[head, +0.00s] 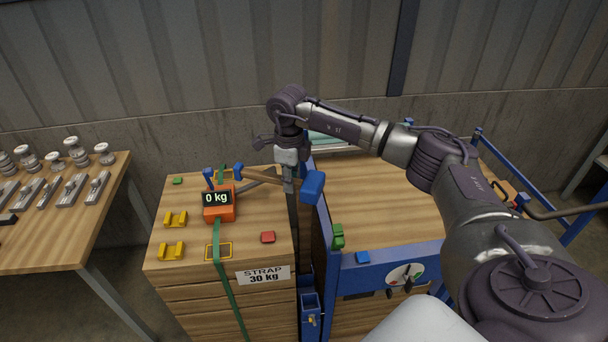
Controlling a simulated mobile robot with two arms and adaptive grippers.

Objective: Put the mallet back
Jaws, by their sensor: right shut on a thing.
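My right gripper (289,183) points down and is shut on the mallet's handle near the head. The mallet is above the right part of the wooden crate top (192,193), close to the gap beside the blue-framed bench (400,213). The fingertips are small and partly hidden by the handle. My left gripper is not in view.
An orange tensioner reading 0 kg (218,207) sits on a green strap (230,290) across the crate. A blue bracket (309,306) is in the gap. A table with insulators (63,228) stands left.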

